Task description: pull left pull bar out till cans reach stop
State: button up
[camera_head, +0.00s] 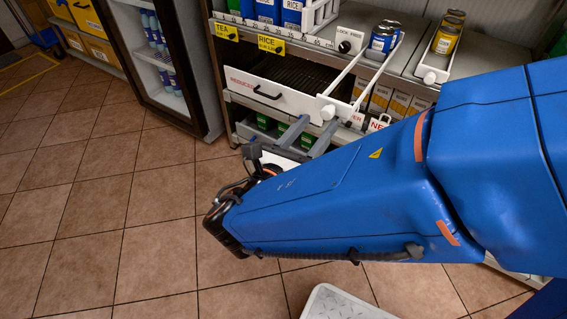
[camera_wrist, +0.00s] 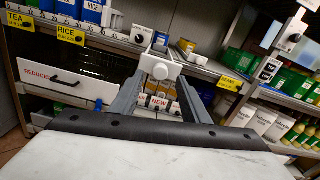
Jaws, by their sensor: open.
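The left pull bar (camera_head: 344,78) is a white bar sticking out from the shelf, with a white front plate and a round knob (camera_head: 328,112). The knob also shows in the wrist view (camera_wrist: 160,72). Blue cans (camera_head: 381,40) stand at the shelf end of this bar, set back from its front plate; they show in the wrist view (camera_wrist: 160,39) too. My gripper (camera_head: 325,121) is open, its grey fingers on either side of the knob in the wrist view (camera_wrist: 161,80). I cannot tell whether either finger touches it.
To the right, another white pull bar (camera_head: 432,74) has yellow cans (camera_head: 447,36) behind it. A "LOCK FREE" sign (camera_head: 349,41) stands on the shelf. Below is a white "REDUCED" drawer (camera_head: 270,94) with a black handle. A glass-door fridge (camera_head: 168,65) stands left; the tiled floor (camera_head: 100,220) is clear.

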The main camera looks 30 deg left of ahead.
jog(key=s+a, duration=0.1)
jog(key=s, duration=1.2)
jog(key=shift+s, duration=0.4)
jog(key=w+d+f+m+g+h, duration=0.1)
jog(key=w+d+m+g+h, duration=0.2)
jog(key=w+d+m+g, duration=0.45)
jog(key=w+d+f+m+g+h, duration=0.15)
jog(key=w+d+m+h, duration=0.25)
jog(key=w+d, duration=0.8)
jog(key=s+d+m+g+y, duration=0.1)
jog(key=s+d+m+y, duration=0.1)
jog(key=d+m, duration=0.6)
jog(key=s+d+f+m+g+y, duration=0.1)
jog(key=s+d+m+y, duration=0.2)
jog(key=d+m, duration=0.6)
jog(key=s+d+m+g+y, duration=0.2)
jog(key=s+d+m+y, duration=0.1)
jog(key=d+m, duration=0.5)
jog(key=shift+s+d+f, duration=0.25)
jog(key=shift+s+d, duration=0.55)
jog(key=shift+d, duration=0.25)
jog(key=shift+c, duration=0.7)
